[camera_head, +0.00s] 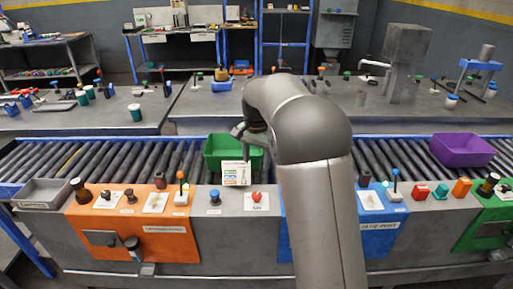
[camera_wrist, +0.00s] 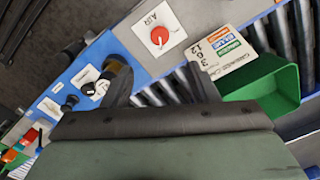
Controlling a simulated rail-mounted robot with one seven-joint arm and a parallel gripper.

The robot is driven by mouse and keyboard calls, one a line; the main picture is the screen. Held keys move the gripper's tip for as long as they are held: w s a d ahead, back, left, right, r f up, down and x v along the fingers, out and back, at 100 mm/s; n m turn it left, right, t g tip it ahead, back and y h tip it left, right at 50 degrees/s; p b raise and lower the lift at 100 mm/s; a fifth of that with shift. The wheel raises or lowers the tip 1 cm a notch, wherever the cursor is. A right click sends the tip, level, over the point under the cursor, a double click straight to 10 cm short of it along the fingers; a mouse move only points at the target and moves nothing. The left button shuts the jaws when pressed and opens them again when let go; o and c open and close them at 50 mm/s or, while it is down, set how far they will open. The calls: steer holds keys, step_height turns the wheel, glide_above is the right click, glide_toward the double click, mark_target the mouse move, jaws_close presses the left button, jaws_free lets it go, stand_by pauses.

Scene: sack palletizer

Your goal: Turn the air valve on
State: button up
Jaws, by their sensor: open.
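The air valve (camera_head: 257,196) is a red knob on a white plate on the grey front counter, between the orange and blue panels. In the wrist view the air valve (camera_wrist: 159,37) shows its red handle and the printed word AIR, beyond my fingertips. My gripper (camera_head: 246,132) is above the conveyor by the green bin, behind and above the valve. In the wrist view my gripper (camera_wrist: 161,76) has its two dark fingers apart, with nothing between them. It is not touching the valve.
A green bin (camera_head: 221,142) with a printed card (camera_head: 236,173) in front stands on the roller conveyor (camera_head: 120,158). The orange panel (camera_head: 150,236) and blue panel (camera_head: 378,239) carry knobs and levers. A blue knob (camera_head: 214,197) stands left of the valve. A purple bin (camera_head: 463,150) is at right.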

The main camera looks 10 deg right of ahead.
step_height(320, 180, up, 4)
steer(key=shift+f, duration=0.1)
stand_by(0.4)
steer(key=s+f+n, duration=0.2)
steer(key=s+n, duration=0.1)
steer(key=s, duration=0.8)
steer(key=s+f+n+p, duration=0.1)
steer(key=s+f+n, duration=0.1)
steer(key=s, duration=1)
steer(key=s+a+f+n, duration=0.1)
steer(key=s+n, duration=0.3)
steer(key=s, duration=0.7)
steer(key=shift+s+f+p, duration=0.3)
steer(key=shift+s+f, duration=0.1)
steer(key=shift+f, duration=0.05)
